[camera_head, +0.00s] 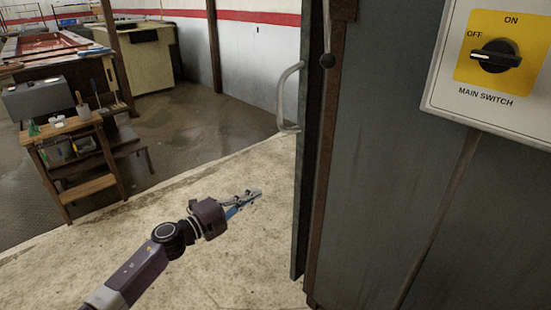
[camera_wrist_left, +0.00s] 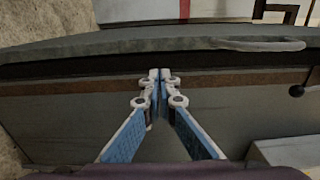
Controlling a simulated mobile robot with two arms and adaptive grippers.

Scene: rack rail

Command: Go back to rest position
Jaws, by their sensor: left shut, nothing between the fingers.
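My left gripper (camera_head: 247,200) comes in from the lower left in the head view. It is shut and empty, held in free air to the left of the grey cabinet's edge. In the left wrist view its two fingers (camera_wrist_left: 159,78) meet at the tips, with nothing between them. The grey metal cabinet (camera_head: 385,190) fills the right of the head view, and its side (camera_wrist_left: 80,120) also shows behind the fingers in the left wrist view. My right gripper is in neither view.
A white panel with a yellow main switch (camera_head: 495,52) is on the cabinet, upper right. A metal handle (camera_head: 285,97) sticks out at the cabinet's left edge. A wooden tool stand (camera_head: 75,150) is at the left. The concrete floor (camera_head: 215,260) around the arm looks clear.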

